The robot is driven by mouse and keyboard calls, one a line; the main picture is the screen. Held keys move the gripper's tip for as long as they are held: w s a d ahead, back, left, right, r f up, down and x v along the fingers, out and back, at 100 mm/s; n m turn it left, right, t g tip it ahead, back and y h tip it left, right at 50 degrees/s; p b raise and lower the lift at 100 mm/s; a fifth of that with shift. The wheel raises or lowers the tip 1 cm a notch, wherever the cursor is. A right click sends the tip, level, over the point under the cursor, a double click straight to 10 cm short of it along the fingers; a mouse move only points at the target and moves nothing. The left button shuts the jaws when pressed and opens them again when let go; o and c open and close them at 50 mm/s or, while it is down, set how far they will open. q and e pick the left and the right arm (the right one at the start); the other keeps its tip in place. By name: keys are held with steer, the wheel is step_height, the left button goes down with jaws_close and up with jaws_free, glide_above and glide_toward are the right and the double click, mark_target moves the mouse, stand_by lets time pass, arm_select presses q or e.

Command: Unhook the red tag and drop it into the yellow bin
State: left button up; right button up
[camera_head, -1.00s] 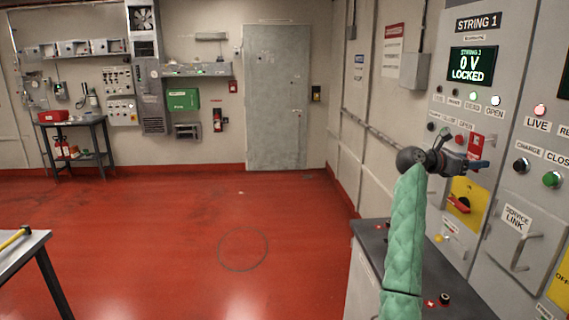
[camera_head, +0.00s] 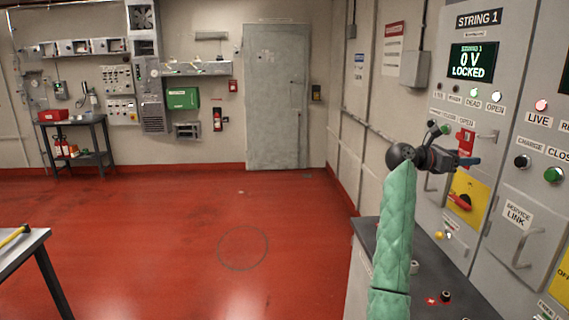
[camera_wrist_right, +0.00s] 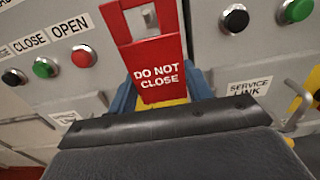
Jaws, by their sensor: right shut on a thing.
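The red tag (camera_head: 465,140) is in front of the STRING 1 cabinet, left of a small handle. In the right wrist view the tag (camera_wrist_right: 160,72) faces me, reads DO NOT CLOSE and has an opening near its top. My right gripper (camera_head: 468,161) is shut on the tag's lower part; its blue fingers (camera_wrist_right: 160,98) show on both sides of it. A metal part shows through the tag's opening, but I cannot tell whether the tag still hangs on it. The yellow bin and my left gripper are not in view.
A yellow plate with a red rotary handle (camera_head: 460,201) is on the cabinet below my gripper. A dark-topped bench (camera_head: 440,285) stands below my right arm. A table with a yellow-handled tool (camera_head: 20,245) is at the left. The red floor between is clear.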

steer(key=shift+s+a+b, duration=0.15)
steer(key=shift+a+b, duration=0.35)
steer(key=shift+a, duration=1)
steer(key=shift+a, duration=0.1)
